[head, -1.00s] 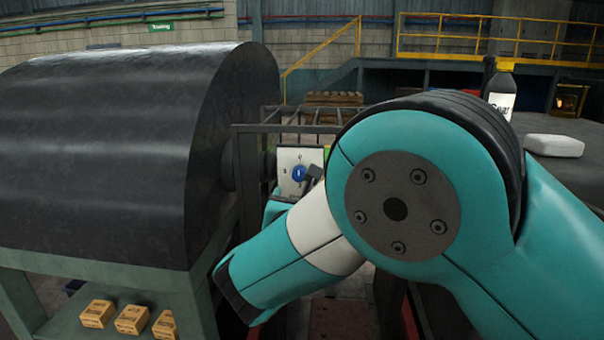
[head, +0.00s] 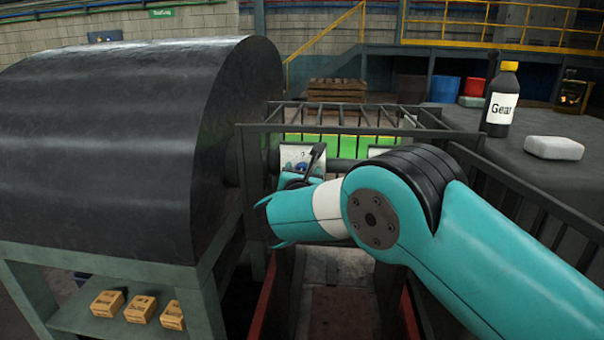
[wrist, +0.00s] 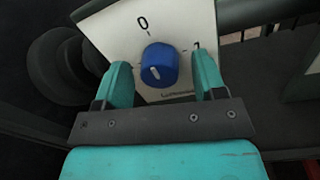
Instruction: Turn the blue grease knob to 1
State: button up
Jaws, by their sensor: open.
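The blue grease knob (wrist: 160,65) sits on a white dial plate (wrist: 142,22) in the wrist view. The plate shows 0 above the knob and 1 to its right. A short white mark on the knob's face sits low, slightly left of centre; which number it points to is unclear. My gripper (wrist: 161,60) is open, one finger on each side of the knob in the picture. I see gaps on both sides and cannot tell how deep the fingers reach. In the head view my arm partly hides the plate (head: 295,154) and the knob (head: 303,168).
A large dark drum (head: 110,150) fills the left on a green frame. A dark metal rail cage (head: 345,118) surrounds the dial area. A Gear bottle (head: 500,105) and a white block (head: 554,148) stand on the dark surface at right. Small boxes (head: 140,309) lie on the frame's shelf.

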jog(key=c, duration=0.9)
jog(key=shift+f+m+b, duration=0.1)
jog(key=shift+m+b, duration=0.3)
jog(key=shift+b, duration=0.05)
jog(key=shift+f+m+t+h+b, duration=0.15)
jog(key=shift+m+h+b, duration=0.1)
jog(key=shift+m+b, duration=3.65)
jog(key=shift+f+m+t+h+b, duration=0.15)
jog(key=shift+m+h+b, duration=0.1)
jog(key=shift+m+b, duration=3.6)
jog(key=shift+r+m+p, duration=0.15)
jog(key=shift+m+p, duration=0.7)
jog(key=shift+m, duration=0.2)
